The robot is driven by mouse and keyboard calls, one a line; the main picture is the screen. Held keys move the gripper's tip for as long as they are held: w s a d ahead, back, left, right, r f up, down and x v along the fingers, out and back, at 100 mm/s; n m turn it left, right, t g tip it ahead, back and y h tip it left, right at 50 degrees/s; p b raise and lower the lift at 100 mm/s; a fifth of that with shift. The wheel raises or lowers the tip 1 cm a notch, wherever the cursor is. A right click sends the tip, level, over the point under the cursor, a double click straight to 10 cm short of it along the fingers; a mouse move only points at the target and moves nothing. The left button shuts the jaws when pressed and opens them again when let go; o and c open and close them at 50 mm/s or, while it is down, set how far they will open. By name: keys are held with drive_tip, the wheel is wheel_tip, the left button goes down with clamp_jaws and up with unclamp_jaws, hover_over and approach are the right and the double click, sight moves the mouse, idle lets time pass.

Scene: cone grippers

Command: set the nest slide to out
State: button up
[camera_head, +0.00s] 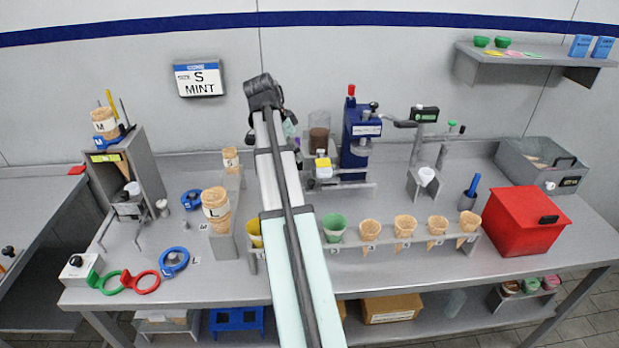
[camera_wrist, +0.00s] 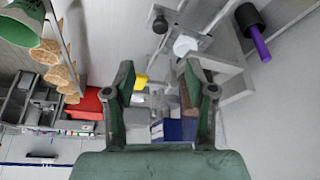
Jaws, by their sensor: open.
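My gripper (camera_wrist: 158,80) shows in the wrist view with its two dark green fingers wide apart and nothing between them. In the head view it is mostly hidden behind my arm, left of the blue press (camera_head: 360,135). The wrist view shows a yellow piece (camera_wrist: 140,82) beyond the fingers and a grey bracket with a white round part (camera_wrist: 184,46) and black knob (camera_wrist: 160,25). I cannot tell for sure which part is the nest slide or its position.
A rack of cones (camera_head: 405,225) runs along the bench front, with a red box (camera_head: 525,222) at its right. A purple-handled tool (camera_wrist: 260,45) stands near the bracket in the wrist view.

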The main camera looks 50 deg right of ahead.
sight(310, 181)
drive_tip(key=p+x, duration=0.3)
drive_tip(key=x, duration=1)
drive_tip(key=shift+d+f, duration=0.15)
drive_tip(key=shift+f, duration=0.2)
clamp_jaws()
